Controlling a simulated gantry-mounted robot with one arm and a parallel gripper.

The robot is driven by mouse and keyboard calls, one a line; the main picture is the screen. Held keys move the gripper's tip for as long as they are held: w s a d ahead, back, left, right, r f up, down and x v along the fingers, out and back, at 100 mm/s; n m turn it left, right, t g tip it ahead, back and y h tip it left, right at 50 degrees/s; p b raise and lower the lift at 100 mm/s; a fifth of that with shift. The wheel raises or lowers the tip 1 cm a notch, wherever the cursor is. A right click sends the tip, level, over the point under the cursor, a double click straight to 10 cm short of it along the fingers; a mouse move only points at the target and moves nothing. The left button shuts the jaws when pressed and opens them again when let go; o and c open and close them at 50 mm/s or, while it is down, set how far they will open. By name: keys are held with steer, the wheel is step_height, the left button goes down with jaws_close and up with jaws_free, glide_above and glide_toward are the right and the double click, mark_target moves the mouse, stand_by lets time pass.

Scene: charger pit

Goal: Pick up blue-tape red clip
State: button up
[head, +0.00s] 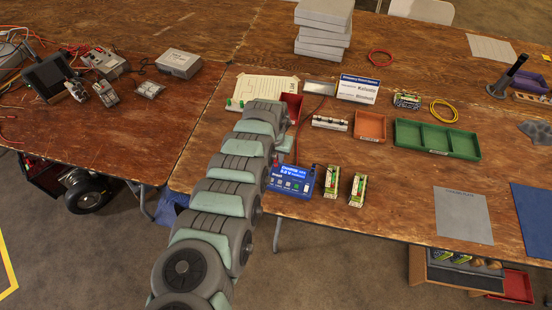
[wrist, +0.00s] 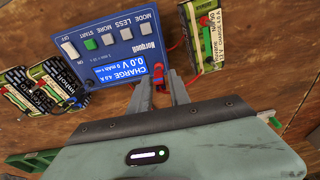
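A small red clip (wrist: 160,88) with a bit of blue on it lies beside the blue charger in the wrist view. My gripper (wrist: 161,80) is around it, with its two grey fingers apart and the clip between them. I cannot tell whether either finger touches it. The blue charger (wrist: 100,48) reads 0.0 V and also stands near the table's front edge in the head view (head: 290,184). In the head view my arm hides the gripper, and I cannot make out the clip there.
A green-wrapped battery pack (wrist: 205,38) with red on it stands right of the clip; more packs (wrist: 50,80) lie left of the charger. In the head view, a red tray (head: 291,106), an orange tray (head: 370,126) and a green tray (head: 408,135) sit behind the charger.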

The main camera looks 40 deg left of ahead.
mark_target(276, 156)
jaws_close()
steer(key=shift+r, duration=0.15)
step_height(276, 156, up, 20)
steer(key=p, duration=0.3)
stand_by(0.4)
